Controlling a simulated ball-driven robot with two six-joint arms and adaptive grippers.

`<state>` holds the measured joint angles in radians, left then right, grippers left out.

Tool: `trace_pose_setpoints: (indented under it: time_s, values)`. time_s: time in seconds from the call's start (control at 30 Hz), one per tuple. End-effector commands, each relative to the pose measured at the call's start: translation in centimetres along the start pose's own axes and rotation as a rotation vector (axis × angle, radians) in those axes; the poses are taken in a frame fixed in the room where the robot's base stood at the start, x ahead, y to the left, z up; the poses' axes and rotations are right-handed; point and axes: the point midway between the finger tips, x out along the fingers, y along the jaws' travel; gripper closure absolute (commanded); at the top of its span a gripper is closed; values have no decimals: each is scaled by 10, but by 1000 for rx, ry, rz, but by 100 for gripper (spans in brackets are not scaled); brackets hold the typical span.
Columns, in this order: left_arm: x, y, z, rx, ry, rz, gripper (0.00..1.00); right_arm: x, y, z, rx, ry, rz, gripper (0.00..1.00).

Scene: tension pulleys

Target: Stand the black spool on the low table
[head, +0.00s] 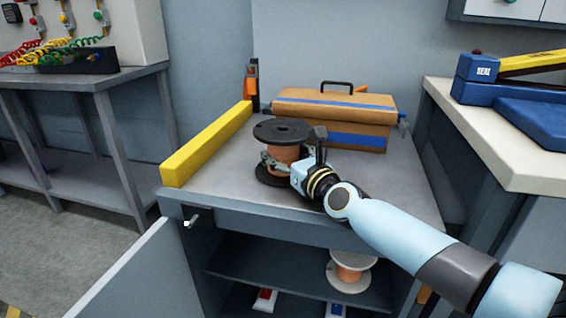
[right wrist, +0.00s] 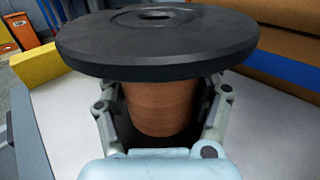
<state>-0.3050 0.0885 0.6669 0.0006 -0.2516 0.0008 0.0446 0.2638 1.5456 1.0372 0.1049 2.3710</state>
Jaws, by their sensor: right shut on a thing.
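The black spool (head: 283,133) has black flanges and a copper-coloured winding. It is upright at the low table's (head: 217,178) top, towards the front middle. My right gripper (head: 283,160) reaches in from the right and is shut on the spool's winding, between the two flanges. In the right wrist view the spool (right wrist: 158,38) fills the upper middle, with a finger on each side of the winding. The lower flange is partly hidden, and I cannot tell whether it touches the table top. My left gripper does not show.
A yellow bar (head: 207,145) runs along the table's left edge. A brown case (head: 333,118) with blue bands stands behind the spool. A white-flanged spool (head: 351,272) is on the shelf below, beside an open door (head: 130,280). A bench (head: 500,150) with blue boxes stands at right.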

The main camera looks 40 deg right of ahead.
Motion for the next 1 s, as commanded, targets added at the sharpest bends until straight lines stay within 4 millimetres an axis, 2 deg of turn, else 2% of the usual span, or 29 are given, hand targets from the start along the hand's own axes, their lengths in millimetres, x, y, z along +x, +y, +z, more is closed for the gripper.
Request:
trace_pose_setpoints:
  time_s: [0.17,0.33,0.37,0.53,0.9,1.0]
  values:
    - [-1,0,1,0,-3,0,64,1,0,4,0,-6,0,93]
    - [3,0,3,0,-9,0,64,1,0,0,0,-5,0,93]
    - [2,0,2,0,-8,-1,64,0,0,-2,1,0,1,32]
    - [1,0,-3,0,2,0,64,0,0,-1,1,-1,1,10]
    - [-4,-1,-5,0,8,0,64,0,0,5,0,-1,1,9]
    - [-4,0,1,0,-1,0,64,-16,0,2,1,2,2,9]
